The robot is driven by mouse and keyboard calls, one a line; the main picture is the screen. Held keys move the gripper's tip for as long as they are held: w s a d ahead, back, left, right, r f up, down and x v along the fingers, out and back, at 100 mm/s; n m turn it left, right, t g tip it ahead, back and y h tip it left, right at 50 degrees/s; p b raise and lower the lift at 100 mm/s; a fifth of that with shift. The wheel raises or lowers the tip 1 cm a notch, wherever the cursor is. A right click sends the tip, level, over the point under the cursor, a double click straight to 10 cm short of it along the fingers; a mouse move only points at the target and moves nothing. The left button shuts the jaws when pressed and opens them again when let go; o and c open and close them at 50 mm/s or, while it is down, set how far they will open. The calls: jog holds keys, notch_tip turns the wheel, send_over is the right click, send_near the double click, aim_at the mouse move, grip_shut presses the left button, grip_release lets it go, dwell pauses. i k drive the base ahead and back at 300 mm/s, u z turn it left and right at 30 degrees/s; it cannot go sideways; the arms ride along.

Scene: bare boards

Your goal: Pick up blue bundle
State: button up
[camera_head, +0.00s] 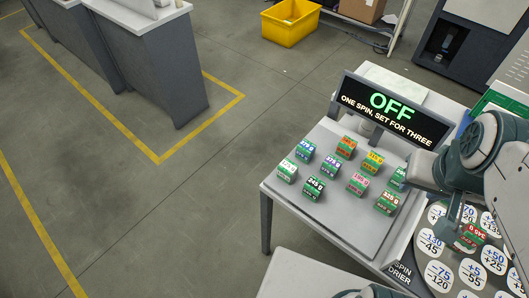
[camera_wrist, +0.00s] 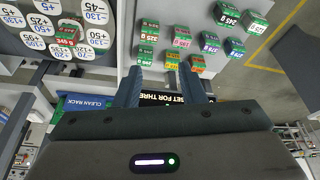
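Several small green bundles with coloured number labels stand on the grey tray board (camera_head: 340,222). A blue-labelled bundle (camera_head: 306,150) is at the back left of the group; it also shows in the wrist view (camera_wrist: 234,48). A second bundle (camera_head: 331,167), labelled in purple-blue, stands just right of it and nearer; it shows in the wrist view too (camera_wrist: 210,42). My gripper (camera_wrist: 162,70) is open, its two fingers wide apart with nothing between them. In the head view it hangs at the right, over the round disc side and away from both bluish bundles.
The spin drier disc (camera_head: 437,272) with white number spots carries a red-labelled bundle (camera_head: 470,236). A black sign (camera_head: 392,112) reading "OFF" stands behind the bundles. A yellow bin (camera_head: 290,24) and grey counters (camera_head: 160,70) stand back on the floor. Floor left of the table is clear.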

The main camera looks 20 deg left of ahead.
aim_at(306, 150)
jog(key=u, duration=0.85)
jog(key=k, duration=1.25)
jog(key=u, duration=0.7)
jog(key=i, duration=1.7)
jog(key=z, duration=0.65)
jog(key=i, duration=0.25)
jog(key=z, duration=0.35)
